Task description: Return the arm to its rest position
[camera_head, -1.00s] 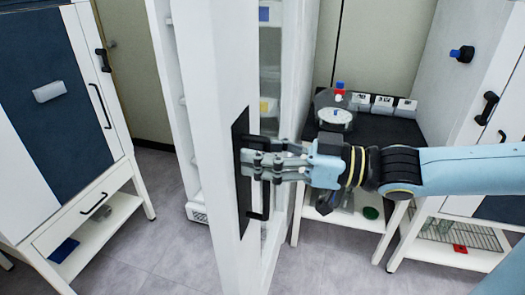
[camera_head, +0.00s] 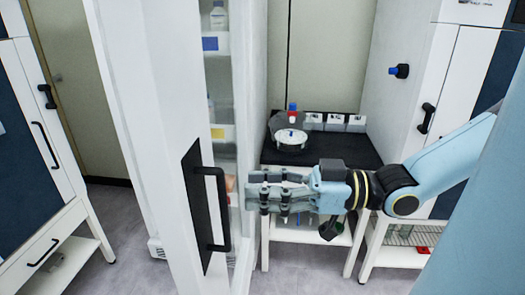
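My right gripper (camera_head: 250,190) is in the middle of the camera_head view, its fingers pointing left. It is beside the black handle (camera_head: 221,210) of the open white door (camera_head: 160,150), with a small gap between fingertips and handle. I see nothing held in it, but the finger spacing is hard to judge from this side. My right arm (camera_head: 450,160) comes in from the right edge. My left gripper does not show.
Behind the door, shelves hold bottles (camera_head: 218,16). A black-topped table (camera_head: 345,150) carries a round device (camera_head: 291,137) and several small white boxes (camera_head: 335,122). White cabinets stand at the left (camera_head: 55,140) and right (camera_head: 400,120). Grey floor (camera_head: 120,225) shows between them.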

